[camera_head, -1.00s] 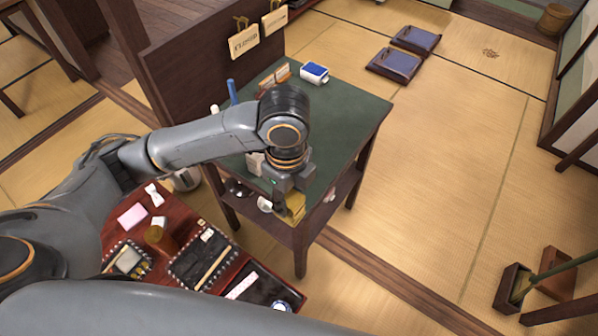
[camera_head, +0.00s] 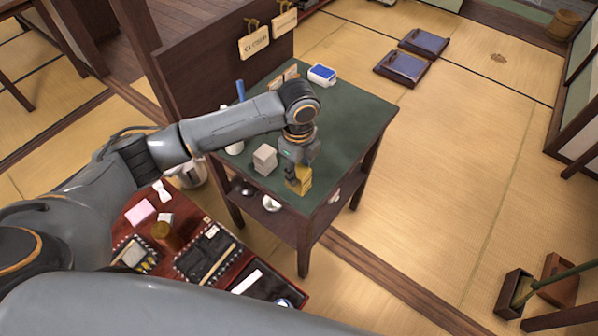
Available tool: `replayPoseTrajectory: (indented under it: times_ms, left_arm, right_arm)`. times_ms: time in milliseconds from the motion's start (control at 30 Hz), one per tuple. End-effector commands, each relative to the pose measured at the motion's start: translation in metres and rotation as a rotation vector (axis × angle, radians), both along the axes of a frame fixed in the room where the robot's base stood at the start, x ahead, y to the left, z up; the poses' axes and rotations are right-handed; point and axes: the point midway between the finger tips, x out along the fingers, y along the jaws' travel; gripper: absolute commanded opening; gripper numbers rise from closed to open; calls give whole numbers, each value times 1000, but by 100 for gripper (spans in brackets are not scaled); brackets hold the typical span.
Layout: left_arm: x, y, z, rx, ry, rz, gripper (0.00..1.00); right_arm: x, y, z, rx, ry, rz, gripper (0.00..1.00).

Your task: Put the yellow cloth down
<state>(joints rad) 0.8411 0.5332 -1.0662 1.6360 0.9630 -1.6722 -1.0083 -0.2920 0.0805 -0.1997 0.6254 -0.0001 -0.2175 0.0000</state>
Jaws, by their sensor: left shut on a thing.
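The yellow cloth (camera_head: 301,184) is in my left gripper (camera_head: 296,174), over the near part of the green-topped table (camera_head: 350,118). The gripper is shut on it and points downward. The cloth hangs close to the tabletop near its front edge; I cannot tell whether it touches. My right gripper does not show.
A pale grey block (camera_head: 265,159) stands left of the gripper on the table. A blue-and-white box (camera_head: 322,74) sits at the table's back. A low red table (camera_head: 128,212) with trays is at the lower left.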

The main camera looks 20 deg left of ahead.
Motion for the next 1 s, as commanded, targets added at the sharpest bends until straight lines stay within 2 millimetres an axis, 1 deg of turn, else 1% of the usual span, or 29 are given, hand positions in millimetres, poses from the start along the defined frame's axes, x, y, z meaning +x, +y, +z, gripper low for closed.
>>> replayPoseTrajectory:
  times_ms: [67, 233, 333, 400, 500, 600, 733, 767, 800, 867, 1000]
  left_arm:
    - [6, 1, -8, 1, 0, 1, 8]
    - [14, 3, -17, 1, 0, 0, 8]
    - [22, 6, -27, 2, 0, 1, 8]
    - [20, 5, -35, 0, 3, 0, 8]
    - [20, 5, -47, 1, 1, -1, 8]
    - [21, 5, -52, 2, -1, -1, 8]
    - [20, 5, -52, 2, -1, -1, 8]
    - [20, 5, -53, 2, -1, -1, 41]
    - [20, 5, -53, 2, -1, -1, 49]
    - [20, 5, -53, 2, -1, -1, 61]
    - [20, 5, -52, 1, 0, -1, 61]
  right_arm:
    - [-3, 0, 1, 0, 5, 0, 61]
    - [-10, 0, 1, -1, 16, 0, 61]
    - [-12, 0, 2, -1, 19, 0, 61]
    - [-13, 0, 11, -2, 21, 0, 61]
    - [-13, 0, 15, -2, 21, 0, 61]
    - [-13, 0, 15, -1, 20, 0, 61]
    - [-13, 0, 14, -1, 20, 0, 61]
    - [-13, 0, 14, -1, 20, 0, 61]
    - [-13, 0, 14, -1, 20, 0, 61]
    - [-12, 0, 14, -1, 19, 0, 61]
    - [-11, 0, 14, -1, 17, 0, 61]
